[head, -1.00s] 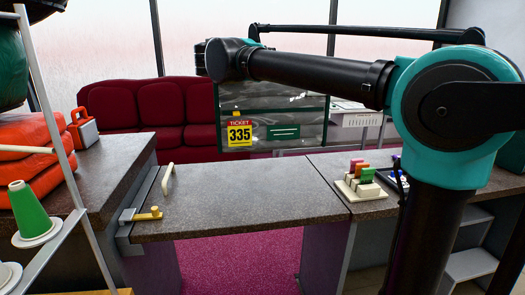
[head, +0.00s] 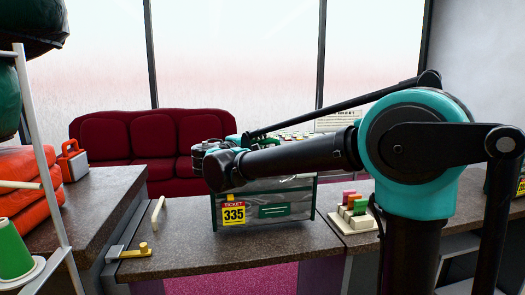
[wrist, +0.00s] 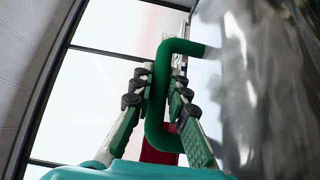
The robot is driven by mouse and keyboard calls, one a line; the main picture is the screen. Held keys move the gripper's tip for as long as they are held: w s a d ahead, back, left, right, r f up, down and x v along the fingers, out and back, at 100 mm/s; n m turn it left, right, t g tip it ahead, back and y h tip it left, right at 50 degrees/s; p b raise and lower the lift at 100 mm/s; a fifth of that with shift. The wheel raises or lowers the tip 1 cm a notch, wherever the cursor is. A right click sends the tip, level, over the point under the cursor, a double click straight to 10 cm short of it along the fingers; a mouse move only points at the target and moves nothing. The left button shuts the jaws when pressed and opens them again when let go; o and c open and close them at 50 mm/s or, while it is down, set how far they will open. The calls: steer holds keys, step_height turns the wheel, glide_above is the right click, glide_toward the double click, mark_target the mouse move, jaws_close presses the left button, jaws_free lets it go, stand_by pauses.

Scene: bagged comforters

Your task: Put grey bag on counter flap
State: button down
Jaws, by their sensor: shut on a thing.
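The grey bag (head: 288,207) has a clear grey body, dark green edging and a yellow ticket marked 335. In the head view it is upright at the counter flap (head: 185,250), with its lower edge at or just above the flap's top; I cannot tell if it touches. My gripper is largely hidden behind my arm in the head view. In the wrist view my gripper (wrist: 157,95) is shut around the bag's green handle (wrist: 180,48), and the grey bag (wrist: 265,90) fills the right side.
A cream block with coloured tags (head: 353,213) sits on the counter right of the bag. A brass latch (head: 140,250) and cream handle (head: 157,212) are at the flap's left. Orange folded bags (head: 25,185) and a green thread cone (head: 14,256) stand far left. A red sofa (head: 150,145) is behind.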

steer(key=shift+f, duration=1.3)
steer(key=c, duration=1.5)
jaws_free()
steer(key=shift+f, duration=0.15)
steer(key=v, duration=1.2)
steer(key=shift+s, duration=0.1)
